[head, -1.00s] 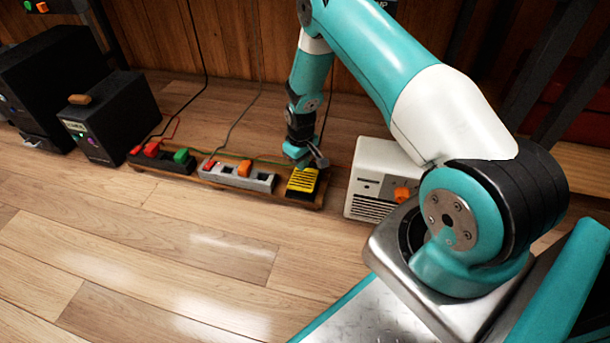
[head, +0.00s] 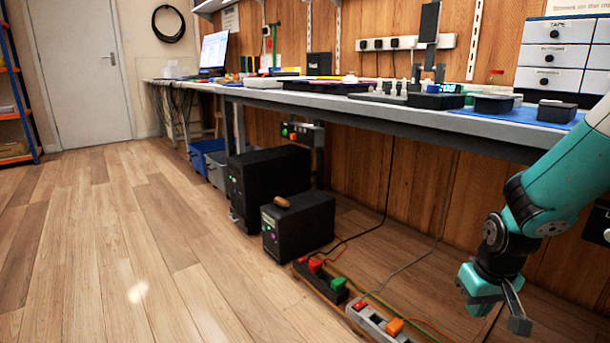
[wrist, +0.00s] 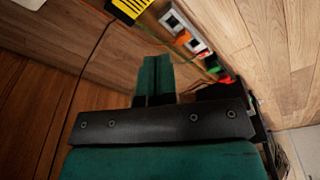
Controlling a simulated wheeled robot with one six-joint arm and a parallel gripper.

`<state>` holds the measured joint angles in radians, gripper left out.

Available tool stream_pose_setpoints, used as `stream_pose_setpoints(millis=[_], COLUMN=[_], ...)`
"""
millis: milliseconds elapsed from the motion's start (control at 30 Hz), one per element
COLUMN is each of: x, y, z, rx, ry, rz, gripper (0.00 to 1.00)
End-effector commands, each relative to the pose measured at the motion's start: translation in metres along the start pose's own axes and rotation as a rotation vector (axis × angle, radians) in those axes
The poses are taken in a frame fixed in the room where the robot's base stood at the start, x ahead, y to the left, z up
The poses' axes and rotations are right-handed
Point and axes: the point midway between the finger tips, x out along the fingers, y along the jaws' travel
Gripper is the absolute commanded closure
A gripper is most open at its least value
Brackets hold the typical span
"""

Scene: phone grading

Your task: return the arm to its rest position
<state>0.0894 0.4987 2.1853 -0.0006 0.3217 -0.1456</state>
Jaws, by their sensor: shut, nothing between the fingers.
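My gripper (head: 512,306) hangs at the lower right of the head view, at the end of my teal and black arm, with its fingers pointing down. It is shut and empty. In the wrist view its teal fingers (wrist: 156,78) lie together over the wooden floor. It is under the front of the workbench, to the right of the power strips and apart from them as far as I can tell. The rest of my arm runs out of the head view on the right.
Power strips with coloured plugs (head: 375,322) lie on the floor, with cables behind. A yellow-topped block (wrist: 128,8) shows in the wrist view. Two black boxes (head: 298,225) stand left of them. The workbench (head: 400,118) overhangs my gripper. Open floor (head: 130,240) lies left.

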Motion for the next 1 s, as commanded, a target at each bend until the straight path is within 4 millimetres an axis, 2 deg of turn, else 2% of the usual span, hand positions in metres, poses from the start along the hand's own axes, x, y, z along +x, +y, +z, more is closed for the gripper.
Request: stream_pose_setpoints(millis=[33, 100, 200, 400, 433, 500, 667, 767, 867, 900, 1000], x=[-0.023, -0.045, -0.07, -0.102, -0.116, -0.149, -0.216, -0.269, -0.333, -0.36, -0.395], y=[-0.008, -0.016, -0.025, -0.039, -0.045, -0.068, -0.117, -0.148, -0.178, -0.19, -0.186], z=[0.012, 0.029, 0.053, 0.1, 0.102, 0.1, 0.114, 0.13, 0.156, 0.17, 0.161], rx=[0.004, 0.016, 0.031, 0.055, 0.045, -0.018, -0.173, -0.304, -0.477, -0.558, -0.534], ry=[0.021, 0.039, 0.062, 0.1, 0.103, 0.093, 0.067, 0.046, 0.017, 0.003, -0.005], rz=[0.001, 0.0, -0.002, -0.009, -0.022, -0.083, -0.21, -0.293, -0.379, -0.411, -0.405], gripper=[1.0, 1.0, 1.0, 1.0, 1.0, 1.0, 1.0, 1.0, 1.0, 1.0, 1.0])
